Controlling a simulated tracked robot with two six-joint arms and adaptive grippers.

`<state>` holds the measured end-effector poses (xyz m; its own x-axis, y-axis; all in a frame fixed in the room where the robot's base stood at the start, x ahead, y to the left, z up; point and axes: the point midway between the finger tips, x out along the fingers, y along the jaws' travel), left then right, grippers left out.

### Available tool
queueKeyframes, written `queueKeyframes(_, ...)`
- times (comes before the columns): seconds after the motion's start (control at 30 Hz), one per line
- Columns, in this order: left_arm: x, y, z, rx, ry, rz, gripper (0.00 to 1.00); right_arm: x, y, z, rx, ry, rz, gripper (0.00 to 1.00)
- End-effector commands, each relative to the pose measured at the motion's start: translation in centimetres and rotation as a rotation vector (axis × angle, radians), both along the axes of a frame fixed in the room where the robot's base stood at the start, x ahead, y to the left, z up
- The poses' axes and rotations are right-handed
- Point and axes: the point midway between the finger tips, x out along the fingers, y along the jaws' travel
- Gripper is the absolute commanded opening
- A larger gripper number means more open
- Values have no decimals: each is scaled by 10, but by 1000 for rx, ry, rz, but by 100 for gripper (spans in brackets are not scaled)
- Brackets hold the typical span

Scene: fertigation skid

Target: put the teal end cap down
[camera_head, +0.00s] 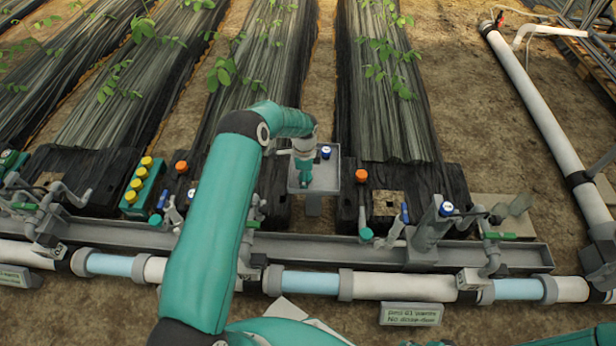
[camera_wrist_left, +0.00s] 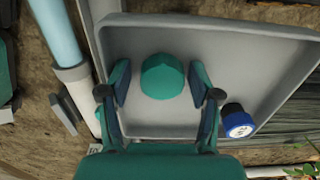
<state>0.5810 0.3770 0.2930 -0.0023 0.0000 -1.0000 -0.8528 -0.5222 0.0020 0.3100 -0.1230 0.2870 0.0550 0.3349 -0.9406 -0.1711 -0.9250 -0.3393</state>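The teal end cap (camera_wrist_left: 162,77) sits on the floor of the grey tray (camera_wrist_left: 150,28) in the left wrist view. My left gripper (camera_wrist_left: 160,87) is open, with one finger on each side of the cap and a visible gap to each. In the head view the left gripper (camera_head: 304,170) points down over the small grey tray (camera_head: 331,179); the cap is hard to tell from the teal fingers there. My right gripper is not in view.
A blue-topped dark part (camera_wrist_left: 237,122) stands in the tray beside the gripper; it also shows in the head view (camera_head: 326,152). An orange-topped valve (camera_head: 361,176) stands right of the tray. A teal block with yellow knobs (camera_head: 143,185) stands left. A grey channel (camera_head: 340,248) runs in front.

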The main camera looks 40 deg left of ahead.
Motion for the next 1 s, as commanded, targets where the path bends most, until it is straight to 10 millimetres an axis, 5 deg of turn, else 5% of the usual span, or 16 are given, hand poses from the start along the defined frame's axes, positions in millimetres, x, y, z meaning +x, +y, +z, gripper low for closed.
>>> queueKeyframes(0.47, 0, 0, 15, 1, -2, 0, 65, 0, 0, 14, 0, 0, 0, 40)
queueKeyframes(1.0, 1, 0, 117, 1, -3, 0, 65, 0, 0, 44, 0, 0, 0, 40)
